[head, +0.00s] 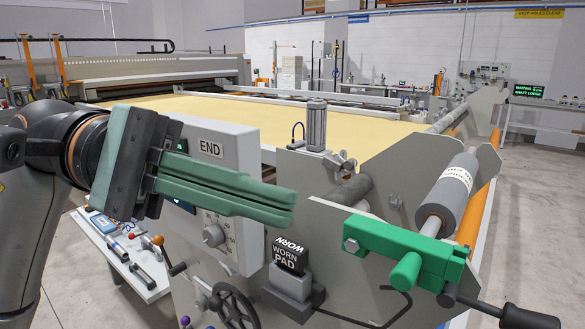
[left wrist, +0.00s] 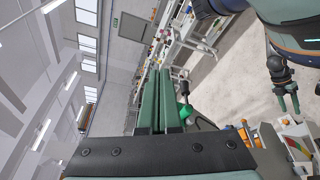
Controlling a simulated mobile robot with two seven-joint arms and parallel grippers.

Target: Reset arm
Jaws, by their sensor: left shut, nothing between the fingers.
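My left gripper (head: 290,207) is shut and empty in the head view, its green fingers pointing right in front of the grey END control box (head: 210,149). It hangs in the air, apart from the green clamp arm (head: 405,245) with a black handle (head: 528,318) at lower right. In the left wrist view the shut fingers (left wrist: 166,75) run up the middle. My right gripper (left wrist: 288,104) shows small at the right of that view, its two green fingers apart with nothing seen between them. It does not show in the head view.
A black WORN PAD block (head: 289,255) stands on the machine's side plate below the fingers. A grey roller (head: 452,188) lies behind the green clamp. A handwheel (head: 232,306) is at lower front. A screen (head: 528,91) reads waiting, shaft loose. Floor is clear at right.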

